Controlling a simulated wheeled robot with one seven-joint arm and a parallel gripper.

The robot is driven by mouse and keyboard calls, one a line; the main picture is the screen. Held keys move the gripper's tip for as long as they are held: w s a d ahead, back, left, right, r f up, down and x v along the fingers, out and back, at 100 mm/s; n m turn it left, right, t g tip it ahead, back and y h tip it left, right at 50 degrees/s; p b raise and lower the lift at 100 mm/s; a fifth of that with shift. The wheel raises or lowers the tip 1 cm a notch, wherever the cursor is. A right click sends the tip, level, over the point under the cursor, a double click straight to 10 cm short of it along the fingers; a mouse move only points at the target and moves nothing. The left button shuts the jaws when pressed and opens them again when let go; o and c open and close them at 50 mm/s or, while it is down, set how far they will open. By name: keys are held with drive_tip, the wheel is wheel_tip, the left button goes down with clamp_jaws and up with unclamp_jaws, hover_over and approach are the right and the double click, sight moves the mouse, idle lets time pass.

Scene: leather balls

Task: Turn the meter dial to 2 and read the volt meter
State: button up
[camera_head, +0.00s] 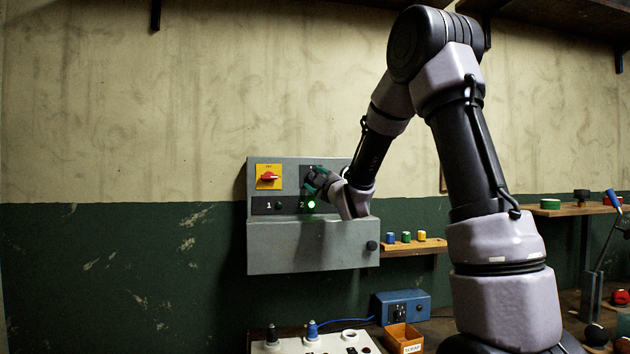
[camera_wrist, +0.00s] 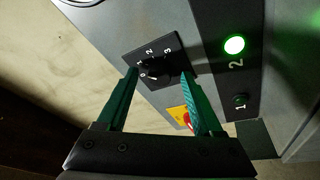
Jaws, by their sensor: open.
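The meter dial (camera_wrist: 156,71) is a black knob on a black square plate marked 0, 1, 2 and 3, seen in the wrist view. Which number it points to is too dark to tell. My gripper (camera_wrist: 160,76) is open, its green fingers on either side of the knob. I cannot tell whether they touch it. In the head view my gripper (camera_head: 318,182) is at the front of the grey panel (camera_head: 300,248) and covers most of the dial. A partial round rim (camera_wrist: 82,1) at the top of the wrist view may be the volt meter; no reading shows.
The lamp labelled 2 (camera_head: 311,205) glows green; lamp 1 (camera_head: 279,205) is dark. A red switch on a yellow plate (camera_head: 269,177) is left of the dial. A small shelf with coloured pieces (camera_head: 405,239) and a blue box (camera_head: 400,307) are at lower right.

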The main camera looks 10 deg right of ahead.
clamp_jaws()
drive_tip(key=shift+m, duration=0.3)
drive_tip(key=m+h, duration=0.1)
drive_tip(key=m, duration=0.1)
drive_tip(key=m+t+h, duration=0.1)
drive_tip(key=m, duration=0.2)
drive_tip(key=shift+a+f, duration=0.1)
drive_tip(key=shift+a, duration=0.05)
drive_tip(key=shift+m+t+h, duration=0.15)
drive_tip(key=shift+m+h, duration=0.5)
drive_tip(key=shift+m, duration=0.85)
drive_tip(key=shift+m+t+h, duration=0.15)
drive_tip(key=shift+m+h, duration=0.5)
drive_tip(key=shift+m, duration=0.85)
unclamp_jaws()
drive_tip(key=shift+a, duration=0.1)
